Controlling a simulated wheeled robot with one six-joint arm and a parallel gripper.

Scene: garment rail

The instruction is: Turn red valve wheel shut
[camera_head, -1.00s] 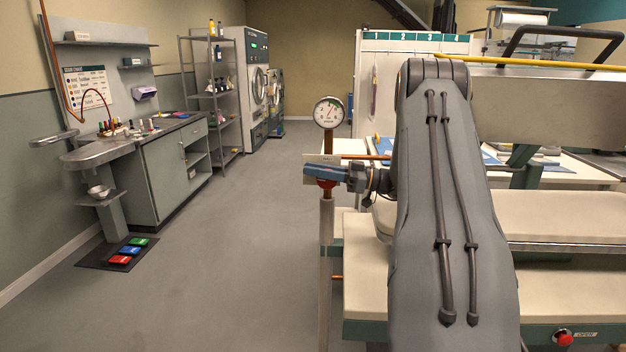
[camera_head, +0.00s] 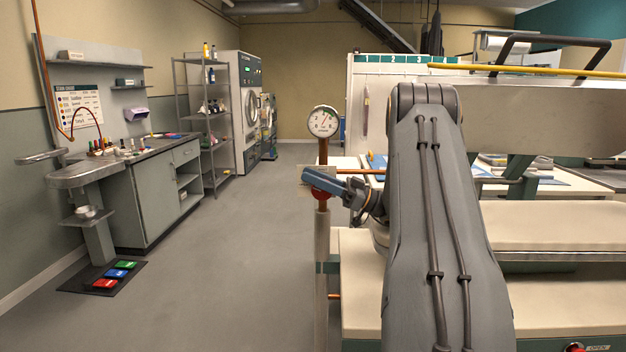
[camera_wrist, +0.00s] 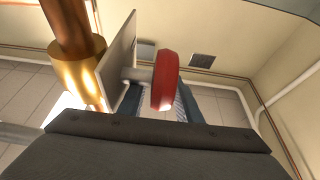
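The red valve wheel (camera_wrist: 165,82) shows nearly edge-on in the wrist view, on a short grey stem in front of a thin plate beside a copper pipe. In the head view, only a little red (camera_head: 320,194) shows below my blue finger, on the upright pipe under the gauge. My gripper (camera_head: 318,181) is at the wheel, with its blue fingers tilted down to the right. In the wrist view, the fingers stand apart on both sides of the wheel. I see no clear grip on it; the contact is partly hidden by my dark gripper body.
A round dial gauge (camera_head: 323,122) tops the pipe just above my gripper. A pressing table (camera_head: 545,217) stands to the right behind my arm. A grey cabinet (camera_head: 146,205) and foot pedals (camera_head: 119,274) are at the left. The floor between is clear.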

